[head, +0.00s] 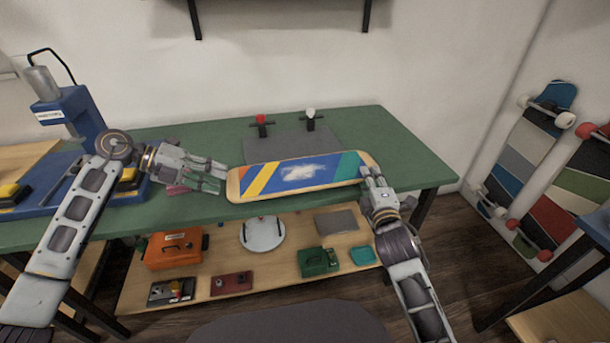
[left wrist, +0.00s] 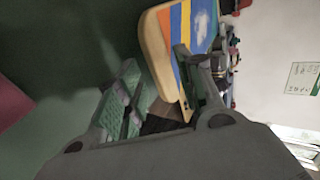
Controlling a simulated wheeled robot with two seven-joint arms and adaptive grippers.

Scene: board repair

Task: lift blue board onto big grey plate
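The blue board (head: 318,173), a skateboard deck with yellow, orange and green stripes and a white cloud patch, is near the table's front edge. I cannot tell whether it touches the table. The big grey plate (head: 280,146) lies flat just behind it, bare in its visible part. In the left wrist view the open fingers (left wrist: 155,62) overlap the board's end (left wrist: 158,48). My right gripper (head: 370,174) is at the board's right end; its grip is unclear.
Red-topped (head: 261,119) and white-topped (head: 310,113) clamps stand at the plate's back edge. A blue press (head: 70,115) stands at the left. The green table (head: 410,155) is clear at the right. A lower shelf holds an orange toolbox (head: 173,250).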

